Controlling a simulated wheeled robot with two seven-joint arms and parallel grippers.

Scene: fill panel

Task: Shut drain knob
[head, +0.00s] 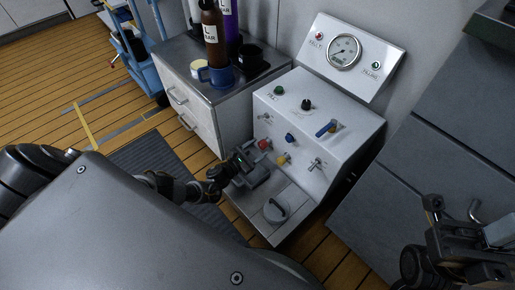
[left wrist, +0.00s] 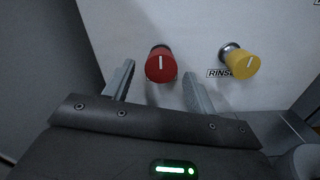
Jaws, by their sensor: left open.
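A red knob (head: 265,144) with a white line sits on the front of the white panel box. In the left wrist view the red knob (left wrist: 161,64) lies ahead of and between my left fingertips, its line upright. A yellow knob (head: 283,159) sits to its right; in the left wrist view the yellow knob (left wrist: 240,62) has a RINSE label. No drain label is readable, so I cannot tell which knob is the drain one. My left gripper (head: 253,158) is open close to the red knob; it also shows in the left wrist view (left wrist: 159,76). My right gripper (head: 455,207) is at the lower right, its jaws unclear.
The panel box (head: 345,150) also carries a blue knob (head: 290,137), a blue-handled lever (head: 326,128), toggles, and green and black knobs on top. A gauge (head: 344,51) stands behind. A cabinet with bottles stands left.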

